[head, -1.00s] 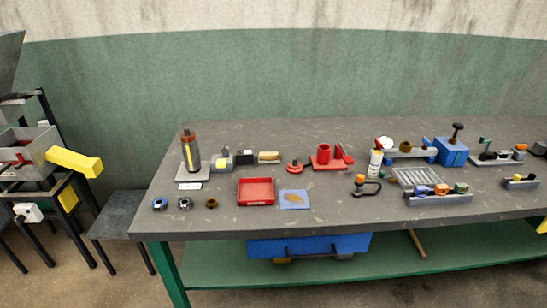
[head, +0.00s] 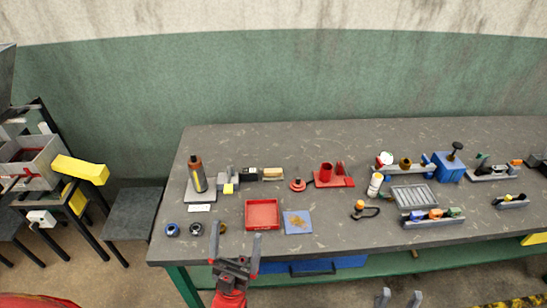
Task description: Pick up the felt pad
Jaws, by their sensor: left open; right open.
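A flat blue square with a brown patch on it (head: 297,222) lies near the table's front edge, right of the red tray; it may be the felt pad, but I cannot tell for sure. My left gripper (head: 236,243) is open and empty, fingers pointing up in the picture, at the table's front edge below the red tray. It is left of and nearer than the blue square, apart from it. My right gripper (head: 401,296) is open at the bottom edge, right of the blue square; only its fingertips show.
The red tray (head: 262,228) stands left of the blue square. Small rings (head: 172,230) lie near the front left, one partly behind my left gripper. A bottle (head: 198,175), red holder (head: 333,178) and grey ribbed tray (head: 413,197) stand further back. Bare table (head: 330,230) lies right of the square.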

